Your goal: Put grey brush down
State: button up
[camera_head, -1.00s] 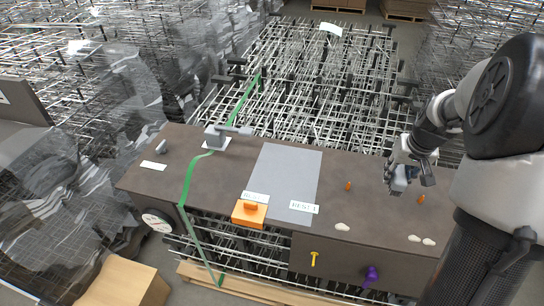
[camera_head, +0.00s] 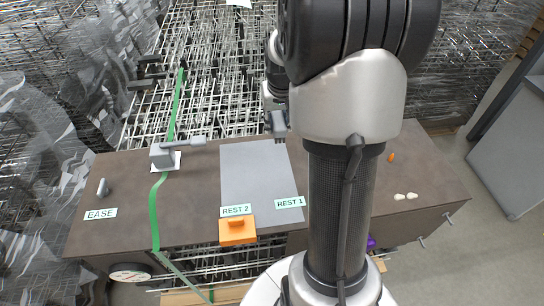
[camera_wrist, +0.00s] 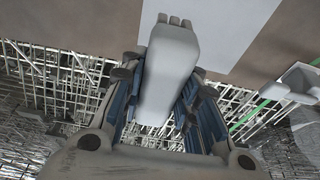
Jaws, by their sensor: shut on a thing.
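My gripper (camera_wrist: 168,95) is shut on the grey brush (camera_wrist: 172,62), a pale grey block with short stubs at its far end in the wrist view. In the head view my gripper (camera_head: 276,112) and the brush (camera_head: 277,124) are at the back right corner of a grey mat (camera_head: 255,170) on the brown bench, partly hidden by my arm. The mat also shows in the wrist view (camera_wrist: 235,30), beside and beyond the brush. The brush appears held above the bench's back edge; its exact height is unclear.
Labels REST 2 (camera_head: 236,210) and REST 1 (camera_head: 290,202) lie along the mat's front. An orange block (camera_head: 238,232) sits at the front edge. A grey fixture (camera_head: 165,156) stands left of the mat, beside green tape (camera_head: 154,212). The mat's visible surface is bare. Wire racks (camera_head: 215,75) stand behind.

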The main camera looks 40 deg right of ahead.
aim_at(275, 159)
notch_tip(275, 159, down, 14)
jog(key=b, duration=0.3)
jog(key=shift+w+b, duration=0.15)
jog(key=shift+b, duration=0.2)
jog(key=o, duration=0.5)
jog(key=shift+f, duration=0.2)
jog(key=o, duration=0.4)
jog(key=shift+o, duration=0.2)
